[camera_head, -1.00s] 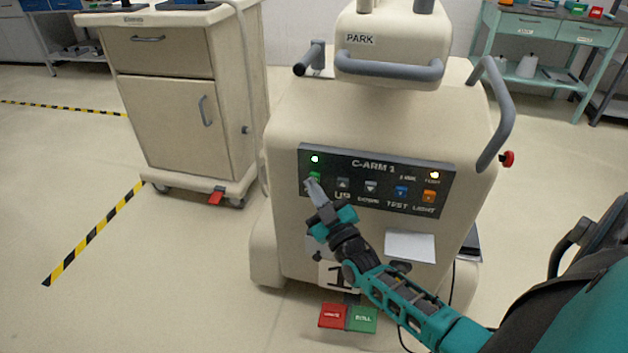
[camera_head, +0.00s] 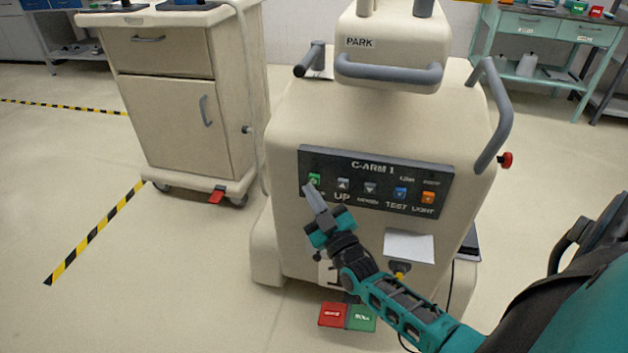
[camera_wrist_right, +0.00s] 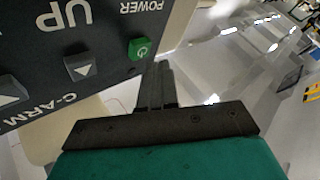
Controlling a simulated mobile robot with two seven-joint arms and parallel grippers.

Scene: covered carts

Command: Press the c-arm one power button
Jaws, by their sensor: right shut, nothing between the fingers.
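The C-arm 1 control panel (camera_head: 375,180) is a dark strip on the front of a cream machine. Its green power button (camera_head: 314,179) is at the panel's left end. It also shows upside down, with the word POWER, in the right wrist view (camera_wrist_right: 140,49). My right gripper (camera_head: 311,190) is shut and empty, its fingertips just below the button in the head view. In the right wrist view the fingertips (camera_wrist_right: 158,66) show beside the button and seem apart from it. No lamp is lit on the panel. My left gripper is not in view.
The UP button (camera_head: 343,184), a grey button, a blue TEST button (camera_head: 400,193) and an orange LIGHT button (camera_head: 428,198) share the panel. Red (camera_head: 333,315) and green pedals (camera_head: 361,318) are below.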

